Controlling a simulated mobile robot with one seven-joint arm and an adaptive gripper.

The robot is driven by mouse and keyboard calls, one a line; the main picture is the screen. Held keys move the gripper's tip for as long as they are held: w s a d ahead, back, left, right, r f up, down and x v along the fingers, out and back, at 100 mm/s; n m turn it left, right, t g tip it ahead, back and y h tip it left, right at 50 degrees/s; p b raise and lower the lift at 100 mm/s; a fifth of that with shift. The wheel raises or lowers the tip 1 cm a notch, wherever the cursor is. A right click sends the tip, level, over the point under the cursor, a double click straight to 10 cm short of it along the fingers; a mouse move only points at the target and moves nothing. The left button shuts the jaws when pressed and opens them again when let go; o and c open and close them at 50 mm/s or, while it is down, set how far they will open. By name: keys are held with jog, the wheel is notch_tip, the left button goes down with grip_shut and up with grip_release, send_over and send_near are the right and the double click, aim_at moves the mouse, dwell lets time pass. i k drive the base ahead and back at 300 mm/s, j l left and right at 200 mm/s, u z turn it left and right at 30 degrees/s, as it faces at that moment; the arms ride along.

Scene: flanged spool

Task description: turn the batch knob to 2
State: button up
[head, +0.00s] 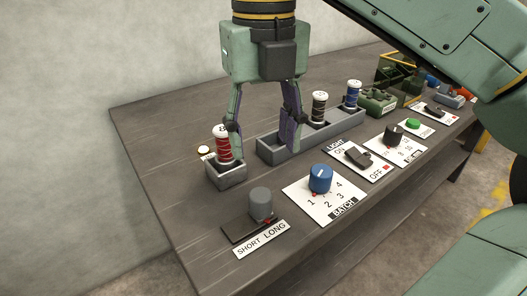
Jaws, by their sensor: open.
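The blue batch knob (320,180) stands on a white plate (299,191) marked 1, 2, 3, 4 and BATCH, near the front edge of the bench. A small pale mark shows on its top, but I cannot tell which number it points at. My gripper (265,152) is open and points down, behind and to the left of the knob. It is apart from the knob, with its fingers over the grey spool trays. Nothing is visible between the fingers.
A red spool (222,146) stands in a small grey bin (226,175) by my left finger. Dark (319,108) and blue (352,95) spools stand in the long tray (337,132). A grey SHORT/LONG knob (260,203) is left of the batch plate; a LIGHT switch (357,155) is right.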

aim_at(321, 176)
jog(key=k, duration=1)
